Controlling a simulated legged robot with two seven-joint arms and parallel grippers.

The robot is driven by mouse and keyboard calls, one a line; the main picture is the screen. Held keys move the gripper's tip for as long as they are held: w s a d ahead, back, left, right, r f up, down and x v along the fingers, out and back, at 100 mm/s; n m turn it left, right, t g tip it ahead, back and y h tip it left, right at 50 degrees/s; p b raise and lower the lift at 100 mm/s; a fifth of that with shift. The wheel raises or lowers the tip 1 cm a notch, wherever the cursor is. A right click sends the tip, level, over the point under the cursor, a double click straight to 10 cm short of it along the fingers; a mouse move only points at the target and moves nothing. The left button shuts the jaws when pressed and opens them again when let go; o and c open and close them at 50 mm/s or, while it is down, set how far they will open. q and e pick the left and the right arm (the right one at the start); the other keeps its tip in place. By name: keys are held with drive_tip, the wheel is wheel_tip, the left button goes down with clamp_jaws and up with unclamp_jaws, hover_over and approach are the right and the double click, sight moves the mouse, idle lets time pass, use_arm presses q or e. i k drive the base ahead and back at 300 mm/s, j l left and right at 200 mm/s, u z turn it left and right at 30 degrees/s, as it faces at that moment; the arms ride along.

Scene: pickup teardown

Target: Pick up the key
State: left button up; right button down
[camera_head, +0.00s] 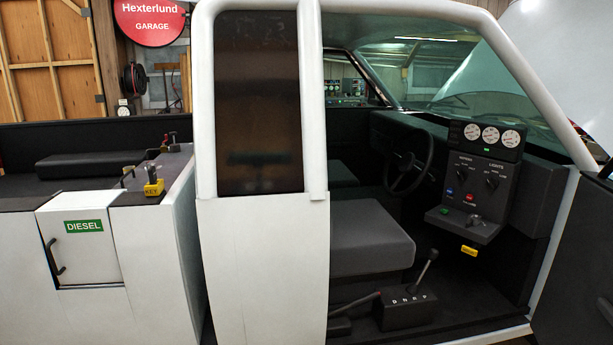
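A yellow block marked KEY (153,189) sits on the dark top of the truck's side, left of the cab. A small dark upright piece rises from it; this looks like the key (151,173), but its shape is too small to make out fully. Neither of my grippers is in view, so nothing shows near the block.
A white DIESEL door (82,243) with a dark handle is below and left of the block. A white cab pillar (262,265) stands to its right. The open cab has a seat (368,245), a gear lever (427,266) and a control panel (480,185).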

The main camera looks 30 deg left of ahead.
sight(152, 171)
drive_tip(key=u, duration=0.45)
drive_tip(key=j+u, duration=0.1)
drive_tip(key=u, duration=0.8)
drive_tip(key=i+u, duration=0.1)
drive_tip(key=u, duration=0.35)
drive_tip(key=z, duration=1.9)
drive_tip(key=u, duration=1.9)
drive_tip(key=i+l+u, duration=0.75)
drive_tip(key=i+l, duration=0.1)
